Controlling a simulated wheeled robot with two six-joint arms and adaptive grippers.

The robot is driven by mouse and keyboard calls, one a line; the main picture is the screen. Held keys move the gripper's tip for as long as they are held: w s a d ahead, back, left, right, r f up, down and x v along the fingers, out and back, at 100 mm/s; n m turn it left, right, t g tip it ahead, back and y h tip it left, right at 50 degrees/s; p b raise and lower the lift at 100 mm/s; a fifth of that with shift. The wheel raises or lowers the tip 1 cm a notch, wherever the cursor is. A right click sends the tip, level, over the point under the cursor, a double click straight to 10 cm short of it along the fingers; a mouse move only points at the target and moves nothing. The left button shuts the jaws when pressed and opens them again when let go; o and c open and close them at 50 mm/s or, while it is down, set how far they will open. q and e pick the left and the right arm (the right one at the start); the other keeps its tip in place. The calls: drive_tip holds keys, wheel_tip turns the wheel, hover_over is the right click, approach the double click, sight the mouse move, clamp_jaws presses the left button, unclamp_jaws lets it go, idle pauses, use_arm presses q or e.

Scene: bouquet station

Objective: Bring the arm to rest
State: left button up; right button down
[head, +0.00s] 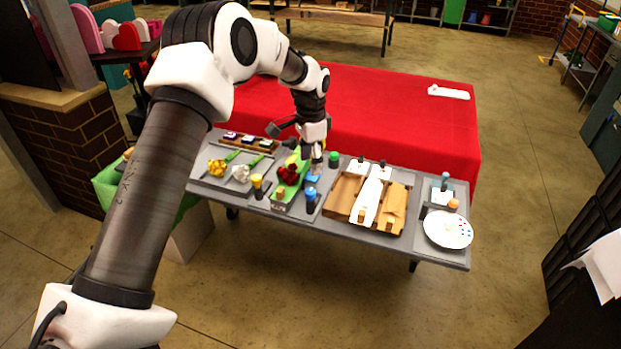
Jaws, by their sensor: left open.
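My left arm comes in from the left and reaches over the grey work table (345,229). My left gripper (317,160) is open and points down over the middle of the table. Just below it are a red flower (288,174) in a green tray and a small blue object (312,178). I cannot tell whether the fingertips touch anything. I see nothing held in the jaws. My right gripper is not in view.
A yellow flower (217,167) and a white flower (241,173) lie at the table's left. A red-covered table (400,120) stands behind. Floor in front is clear.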

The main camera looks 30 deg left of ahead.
use_arm(q)
drive_tip(key=shift+r, duration=1.1)
